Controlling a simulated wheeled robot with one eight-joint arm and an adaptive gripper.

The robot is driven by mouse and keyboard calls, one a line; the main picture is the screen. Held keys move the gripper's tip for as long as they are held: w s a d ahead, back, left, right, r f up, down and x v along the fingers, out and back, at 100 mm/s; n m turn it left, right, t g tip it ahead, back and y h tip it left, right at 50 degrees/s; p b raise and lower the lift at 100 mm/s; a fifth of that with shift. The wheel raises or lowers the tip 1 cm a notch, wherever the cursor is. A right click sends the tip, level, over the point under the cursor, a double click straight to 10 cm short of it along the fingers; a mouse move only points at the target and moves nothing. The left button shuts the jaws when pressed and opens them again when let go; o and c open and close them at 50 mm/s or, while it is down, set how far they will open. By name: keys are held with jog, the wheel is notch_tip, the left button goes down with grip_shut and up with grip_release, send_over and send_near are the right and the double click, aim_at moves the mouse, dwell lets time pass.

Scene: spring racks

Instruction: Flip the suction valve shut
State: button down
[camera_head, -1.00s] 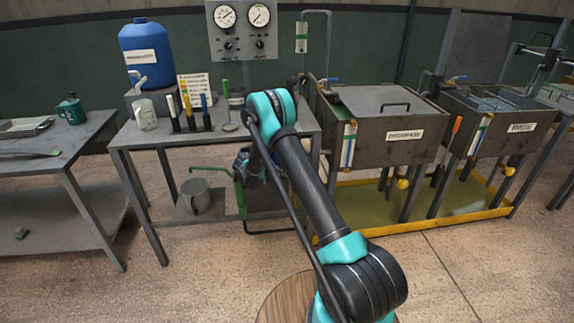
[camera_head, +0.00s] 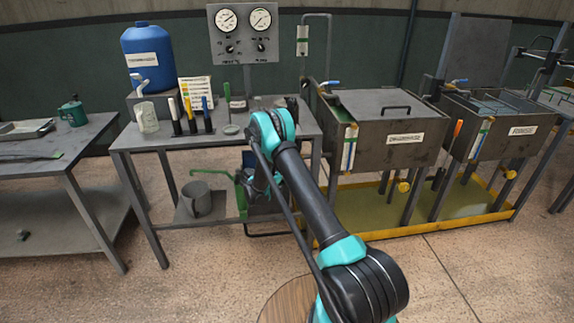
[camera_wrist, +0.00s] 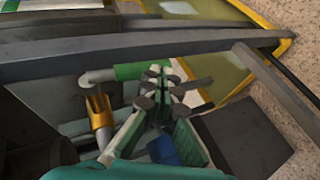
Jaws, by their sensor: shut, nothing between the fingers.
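A pale pipe with a green band (camera_wrist: 125,72) runs just left of the fingertips. A brass-coloured fitting (camera_wrist: 98,112) hangs below its left end. A blue part (camera_wrist: 163,150) lies below the fingers, partly covered. I cannot tell which part is the suction valve's lever, or whether the fingers touch it. In the head view, the green pump unit (camera_head: 241,196) stands under the middle bench, and my wrist is beside it, with the fingertips hidden.
The middle bench (camera_head: 135,142) stands above the pump, carrying a blue drum (camera_head: 146,52) and several coloured-handled tools. A grey bucket (camera_head: 204,206) stands on the lower shelf. Two grey tanks (camera_head: 390,150) stand right over a yellow-rimmed tray (camera_head: 430,226). Open floor lies in front.

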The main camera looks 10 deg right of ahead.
dwell(0.7)
jog(key=v, duration=0.7)
jog(key=shift+a, duration=0.15)
jog(key=shift+r, duration=0.1)
jog(key=s+d+r+g+y, duration=0.1)
jog(key=s+d+r+y, duration=0.25)
jog(key=s+r, duration=0.55)
jog(key=s+d+r+g+y, duration=0.1)
jog(key=s+d+r+y, duration=0.1)
jog(key=s+d+r, duration=0.45)
jog(key=s+a+r+m+y, duration=0.1)
jog(key=s+y, duration=0.2)
jog(key=s, duration=1.1)
jog(key=s+a+r+m+t+y, duration=0.1)
jog(key=s+a+y, duration=0.1)
jog(key=s, duration=1.3)
jog(key=shift+m+y, duration=0.3)
jog(key=shift+y, duration=0.25)
